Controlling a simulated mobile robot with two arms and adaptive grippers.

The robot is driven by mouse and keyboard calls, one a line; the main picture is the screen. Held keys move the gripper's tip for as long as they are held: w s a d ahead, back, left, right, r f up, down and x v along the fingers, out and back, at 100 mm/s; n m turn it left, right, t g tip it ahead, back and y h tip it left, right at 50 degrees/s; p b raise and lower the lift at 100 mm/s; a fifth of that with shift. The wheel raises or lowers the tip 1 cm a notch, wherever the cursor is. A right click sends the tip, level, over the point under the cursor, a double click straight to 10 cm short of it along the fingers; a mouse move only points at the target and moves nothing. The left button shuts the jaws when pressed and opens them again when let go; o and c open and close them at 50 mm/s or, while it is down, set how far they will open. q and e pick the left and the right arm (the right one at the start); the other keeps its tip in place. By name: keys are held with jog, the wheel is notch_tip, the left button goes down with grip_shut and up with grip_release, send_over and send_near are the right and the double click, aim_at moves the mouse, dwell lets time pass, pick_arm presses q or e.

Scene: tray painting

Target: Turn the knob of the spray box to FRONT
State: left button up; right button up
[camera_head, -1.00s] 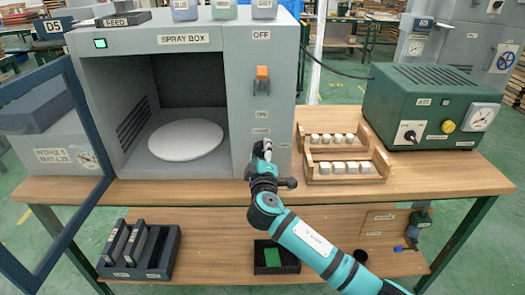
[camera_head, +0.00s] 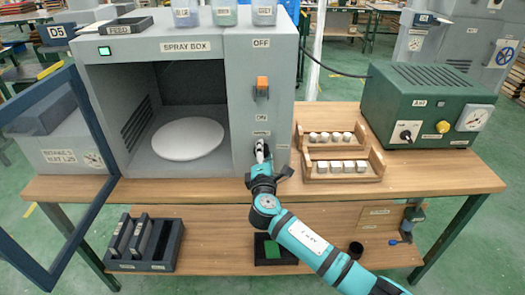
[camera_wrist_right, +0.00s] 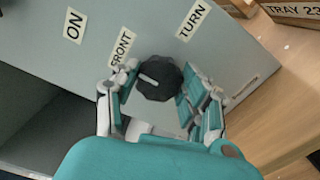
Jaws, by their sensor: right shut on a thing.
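The spray box (camera_head: 185,47) is a grey cabinet on the table, with its door open at the left. Its knob (camera_wrist_right: 158,78) is dark and many-sided, low on the right-hand front panel. A white pointer mark on the knob lies on its left side, toward the FRONT label (camera_wrist_right: 122,48). The TURN label (camera_wrist_right: 193,21) is above and right of the knob. My right gripper (camera_wrist_right: 157,90) is shut on the knob, one finger at each side. In the head view the right gripper (camera_head: 260,150) largely hides the knob. My left gripper is not in view.
An orange switch (camera_head: 262,86) is above, between OFF and ON labels. A white turntable disc (camera_head: 187,138) lies inside the box. Wooden racks (camera_head: 312,172) with pale cups stand close to the gripper's right. A green machine (camera_head: 378,112) stands farther right.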

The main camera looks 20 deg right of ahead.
jog(key=shift+f, duration=0.1)
dwell(0.4)
jog(key=o, duration=1.2)
jog(key=v, duration=1.2)
